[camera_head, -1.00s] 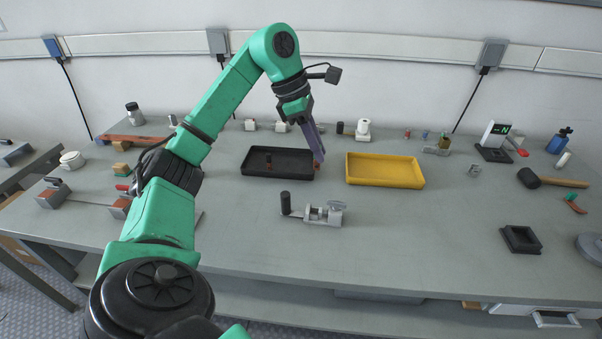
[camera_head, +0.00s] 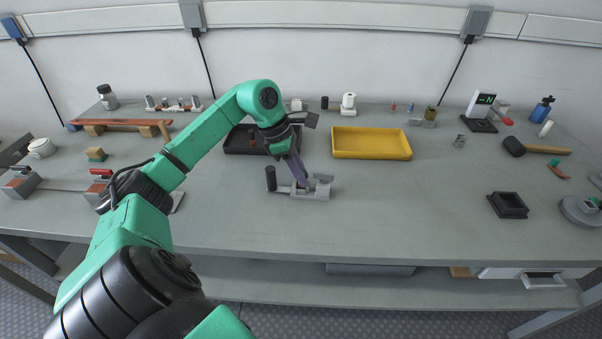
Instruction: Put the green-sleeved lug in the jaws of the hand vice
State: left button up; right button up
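The hand vice (camera_head: 318,191) is a small grey metal vice with a dark upright handle at its left end, lying on the bench near the middle. My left gripper (camera_head: 303,184) points down with its fingertips at the vice's jaws. Its fingers are seen edge-on, so I cannot tell whether they are open or shut. I cannot make out a green-sleeved lug at the fingertips or in the jaws. The black tray (camera_head: 233,151) lies behind, partly covered by my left arm, with a small brownish piece (camera_head: 253,142) in it. My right gripper is out of view.
A yellow tray (camera_head: 372,156) stands behind and right of the vice. A black square holder (camera_head: 507,206) and a hammer (camera_head: 540,149) lie to the right. Clamping blocks (camera_head: 101,188) stand at the left. The bench in front of the vice is clear.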

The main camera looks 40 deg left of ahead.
pick_arm(q)
jog(key=shift+o, duration=1.4)
jog(key=shift+r+p, duration=0.3)
jog(key=v, duration=1.1)
jog(key=shift+r, duration=0.35)
jog(key=shift+a, duration=0.1)
